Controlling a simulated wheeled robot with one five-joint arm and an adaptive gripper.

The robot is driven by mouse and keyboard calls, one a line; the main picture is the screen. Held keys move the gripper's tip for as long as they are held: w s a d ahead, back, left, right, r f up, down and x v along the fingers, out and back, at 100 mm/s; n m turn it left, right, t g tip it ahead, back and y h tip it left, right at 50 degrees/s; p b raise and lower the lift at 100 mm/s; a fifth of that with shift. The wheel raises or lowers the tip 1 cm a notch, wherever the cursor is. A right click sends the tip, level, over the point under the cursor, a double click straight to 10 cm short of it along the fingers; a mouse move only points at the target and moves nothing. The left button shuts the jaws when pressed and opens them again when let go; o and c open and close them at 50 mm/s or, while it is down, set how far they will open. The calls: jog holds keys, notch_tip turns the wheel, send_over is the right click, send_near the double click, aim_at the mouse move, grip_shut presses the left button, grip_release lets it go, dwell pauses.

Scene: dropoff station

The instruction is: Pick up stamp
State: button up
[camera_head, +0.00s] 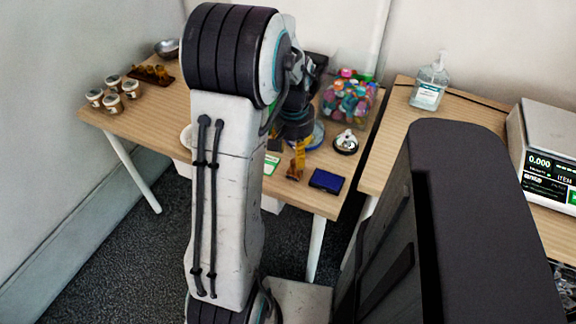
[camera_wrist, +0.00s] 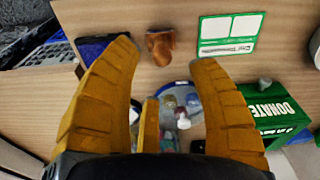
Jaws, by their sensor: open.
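The stamp, a small brown wooden piece with a rounded handle (camera_wrist: 160,46), stands on the wooden table in the wrist view. In the head view it shows small and partly covered below my fingers (camera_head: 293,175). My gripper (camera_wrist: 165,62) is open, with its yellow-orange fingers spread wide. The stamp lies beyond the fingertips, roughly between them and apart from them. Nothing is held. In the head view my gripper (camera_head: 299,155) is over the table's front part, mostly hidden by my arm.
A dark blue ink pad (camera_head: 327,181) lies right of the stamp near the table edge. A green-and-white card (camera_wrist: 229,38), a green donation box (camera_wrist: 275,112), a bell (camera_head: 345,143) and a container of colourful items (camera_head: 349,99) are close by.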

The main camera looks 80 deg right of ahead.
aim_at(294, 161)
jog(key=shift+d+f+p, duration=0.2)
jog(key=shift+f, duration=1)
jog(key=shift+d+f+p, duration=0.15)
jog(key=shift+f+p, duration=0.05)
jog(key=shift+f, duration=0.95)
jog(key=shift+d+f+p, duration=0.2)
jog(key=shift+f, duration=1)
jog(key=shift+c, duration=0.2)
grip_shut()
